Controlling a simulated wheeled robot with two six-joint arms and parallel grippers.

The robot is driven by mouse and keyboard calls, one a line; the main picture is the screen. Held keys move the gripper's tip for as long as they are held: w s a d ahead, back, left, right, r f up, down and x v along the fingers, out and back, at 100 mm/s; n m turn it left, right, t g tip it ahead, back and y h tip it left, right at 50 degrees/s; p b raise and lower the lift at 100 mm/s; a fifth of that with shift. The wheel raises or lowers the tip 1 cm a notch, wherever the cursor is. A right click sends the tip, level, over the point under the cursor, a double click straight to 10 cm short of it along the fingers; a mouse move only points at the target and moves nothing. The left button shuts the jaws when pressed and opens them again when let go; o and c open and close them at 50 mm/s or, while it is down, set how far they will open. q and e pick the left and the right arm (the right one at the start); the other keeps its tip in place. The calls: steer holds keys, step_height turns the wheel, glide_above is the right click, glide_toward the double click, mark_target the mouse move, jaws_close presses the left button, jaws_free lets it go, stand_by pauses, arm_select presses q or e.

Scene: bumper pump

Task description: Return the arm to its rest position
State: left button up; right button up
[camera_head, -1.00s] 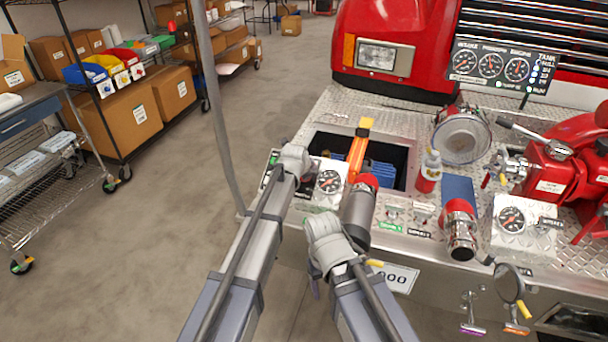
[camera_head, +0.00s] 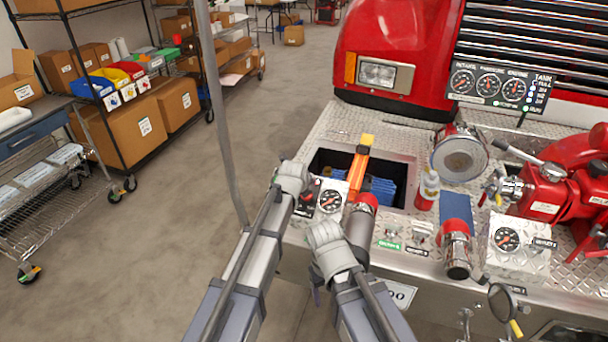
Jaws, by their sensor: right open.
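My two grey arms come in from the bottom of the head view. My right gripper (camera_head: 331,252) is at the end of the right-hand arm, in front of the bumper's front edge. Its rounded wrist covers most of it, and its jaws are open with nothing visible held. My left arm's end (camera_head: 291,179) is further up and left, beside a pressure gauge (camera_head: 330,201) on the bumper. Its fingers are hidden, so I cannot tell their state.
The diamond-plate bumper (camera_head: 400,135) carries an open bin (camera_head: 400,171), a grey nozzle with a red collar (camera_head: 361,224), a small bottle (camera_head: 428,190) and a red pump (camera_head: 560,195). Shelves with boxes (camera_head: 128,125) stand left. The floor between (camera_head: 170,225) is clear.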

arm_select(q)
steer(key=s+a+f+n+g, duration=0.2)
steer(key=s+a+n, duration=0.3)
steer(key=s+n, duration=0.45)
steer(key=s+a+f+n+g+y, duration=0.1)
steer(key=s+a+n+g, duration=0.1)
steer(key=s+a+n, duration=0.6)
steer(key=s+a+f+n+g, duration=0.2)
steer(key=s+a+n+g, duration=0.1)
steer(key=s+n, duration=0.85)
steer(key=s+d+m+y, duration=0.1)
steer(key=s+d+m, duration=0.2)
steer(key=d, duration=0.8)
steer(key=shift+s+r+m+g+y, duration=0.2)
steer(key=shift+s+m+g+y, duration=0.15)
steer(key=shift+s, duration=0.6)
stand_by(1.5)
